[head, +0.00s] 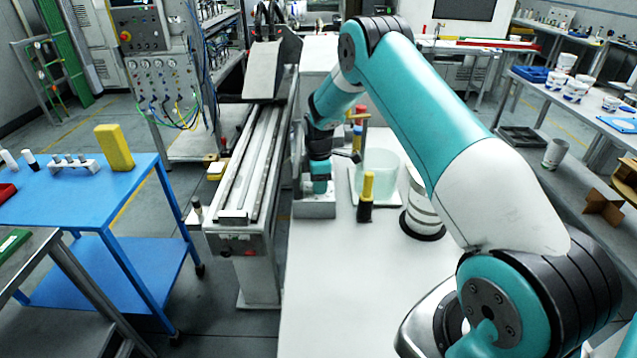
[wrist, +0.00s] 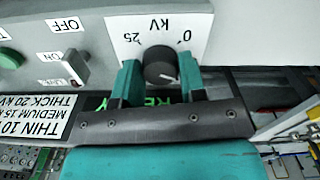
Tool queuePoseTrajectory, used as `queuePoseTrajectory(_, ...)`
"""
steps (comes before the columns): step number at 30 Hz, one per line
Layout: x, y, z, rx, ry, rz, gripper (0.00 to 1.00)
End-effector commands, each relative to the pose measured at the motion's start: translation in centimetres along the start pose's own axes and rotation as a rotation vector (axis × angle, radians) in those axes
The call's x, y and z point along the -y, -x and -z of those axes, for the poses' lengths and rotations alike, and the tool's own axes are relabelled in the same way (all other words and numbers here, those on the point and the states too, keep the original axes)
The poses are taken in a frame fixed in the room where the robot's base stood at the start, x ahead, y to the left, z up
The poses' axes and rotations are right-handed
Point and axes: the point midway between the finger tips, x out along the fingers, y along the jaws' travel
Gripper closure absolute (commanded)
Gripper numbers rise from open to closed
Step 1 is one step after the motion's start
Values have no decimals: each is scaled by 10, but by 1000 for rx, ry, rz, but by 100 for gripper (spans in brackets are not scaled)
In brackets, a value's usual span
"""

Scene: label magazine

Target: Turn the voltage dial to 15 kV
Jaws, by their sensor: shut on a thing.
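The voltage dial (wrist: 160,67) is a dark round knob on a white plate (wrist: 196,32) marked 0, kV and 25, upside down in the wrist view. A pale pointer line shows at the knob's lower right; I cannot read an exact value. My gripper (wrist: 160,72) has its teal fingers on either side of the knob, shut on it. In the head view my gripper (head: 320,184) points down at the small grey control box (head: 315,208) on the white bench; the dial is hidden there.
A card (wrist: 35,115) reading THIN 10, MEDIUM 15 kV, THICK 20 kV, a toggle switch (wrist: 75,66) and a green button (wrist: 10,58) sit beside the dial. Near the box are a glass vessel (head: 380,170) and a yellow-topped black bottle (head: 367,197). The bench front is clear.

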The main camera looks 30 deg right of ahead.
Motion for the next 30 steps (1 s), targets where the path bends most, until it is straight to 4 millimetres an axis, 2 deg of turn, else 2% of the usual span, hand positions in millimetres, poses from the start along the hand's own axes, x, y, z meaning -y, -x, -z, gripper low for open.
queuePoseTrajectory(8,-1,-1,0,-1,-98,-4,86)
queuePoseTrajectory(21,-1,-1,0,-2,-433,-5,86)
queuePoseTrajectory(30,-1,0,0,-1,-601,-4,86)
